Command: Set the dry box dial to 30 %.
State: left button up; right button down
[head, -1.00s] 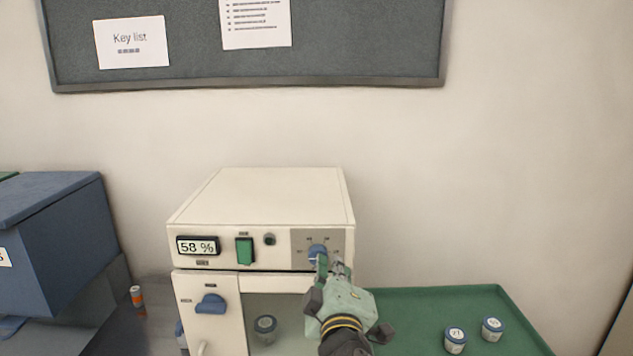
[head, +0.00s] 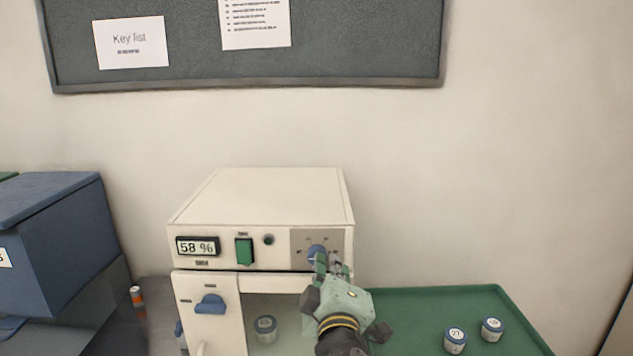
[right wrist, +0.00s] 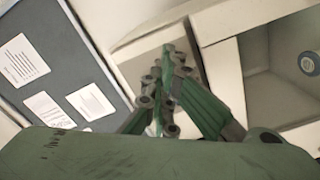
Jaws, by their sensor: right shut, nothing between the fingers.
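The dry box (head: 262,192) is a cream cabinet in the middle of the head view. Its display (head: 198,246) reads 58 %. The blue dial (head: 317,251) sits on a grey plate at the right of its front panel. My right gripper (head: 333,266) is shut and empty, its fingertips just below and in front of the dial. I cannot tell whether they touch it. In the right wrist view the green fingers (right wrist: 165,92) are together before the box; the dial does not show there. My left gripper is not in view.
A green switch (head: 244,251) and a blue door handle (head: 210,305) are on the box front. A lidded jar (head: 266,327) shows inside its window. A green tray (head: 410,300) with two jars (head: 455,340) lies to the right. A blue bin (head: 55,240) stands left.

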jog(key=shift+r, duration=0.15)
jog(key=shift+a+f+b, duration=0.15)
jog(key=shift+a+f, duration=0.2)
jog(key=shift+f, duration=0.35)
jog(key=shift+a+f+b, duration=0.15)
jog(key=shift+a+f, duration=0.2)
jog(key=shift+f, duration=0.5)
jog(key=s, duration=0.3)
jog(key=s+p, duration=0.1)
jog(key=s, duration=0.1)
jog(key=shift+s+d+f, duration=0.15)
jog(key=shift+d+f, duration=0.05)
jog(key=shift+f, duration=0.05)
